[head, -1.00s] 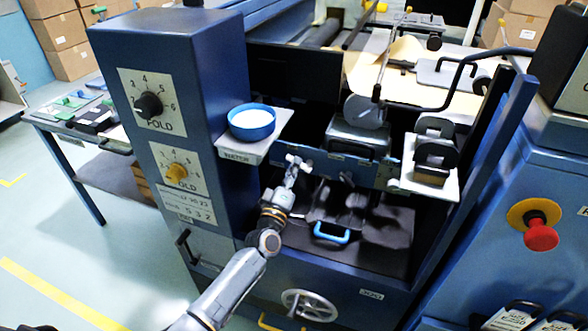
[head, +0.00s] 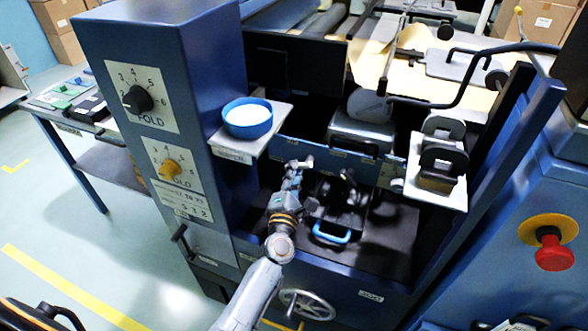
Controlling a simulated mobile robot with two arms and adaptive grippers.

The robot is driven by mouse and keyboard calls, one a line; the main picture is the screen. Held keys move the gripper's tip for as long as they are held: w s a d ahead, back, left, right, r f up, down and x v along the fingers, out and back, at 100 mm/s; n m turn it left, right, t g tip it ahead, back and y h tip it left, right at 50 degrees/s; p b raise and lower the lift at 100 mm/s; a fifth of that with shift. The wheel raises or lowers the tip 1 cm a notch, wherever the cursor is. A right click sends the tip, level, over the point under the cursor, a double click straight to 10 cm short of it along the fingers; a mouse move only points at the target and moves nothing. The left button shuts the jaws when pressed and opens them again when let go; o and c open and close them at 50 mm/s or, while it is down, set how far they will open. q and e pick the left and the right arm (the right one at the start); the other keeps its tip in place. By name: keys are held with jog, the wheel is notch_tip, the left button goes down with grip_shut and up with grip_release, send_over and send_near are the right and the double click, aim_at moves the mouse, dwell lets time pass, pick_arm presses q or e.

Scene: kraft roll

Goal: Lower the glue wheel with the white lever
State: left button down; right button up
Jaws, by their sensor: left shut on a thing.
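My left gripper (head: 297,168) is shut on the small white lever (head: 308,162), at the left end of the blue crossbar below the water shelf. The fingers cover most of the lever. A grey disc, which looks like the glue wheel (head: 369,105), stands upright over a dark grey box (head: 361,134) behind the crossbar. I cannot tell whether the disc touches what is under it. My right gripper is out of view.
A blue water bowl (head: 248,119) sits on a shelf just above my left gripper. The dial column (head: 150,60) stands at left. A blue-handled black tray (head: 332,236) lies below right. A bent black bar (head: 440,103) and red stop button (head: 553,254) are at right.

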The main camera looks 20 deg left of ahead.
pick_arm(q)
jog(key=shift+d+f+n, duration=0.15)
jog(key=shift+f+n, duration=0.1)
jog(key=shift+n, duration=0.75)
jog(key=c, duration=1.3)
grip_release()
jog(key=s, duration=0.4)
jog(key=s+d, duration=0.1)
jog(key=s, duration=0.3)
jog(key=s+d+f, duration=0.1)
jog(key=s, duration=0.3)
jog(key=shift+w, duration=0.1)
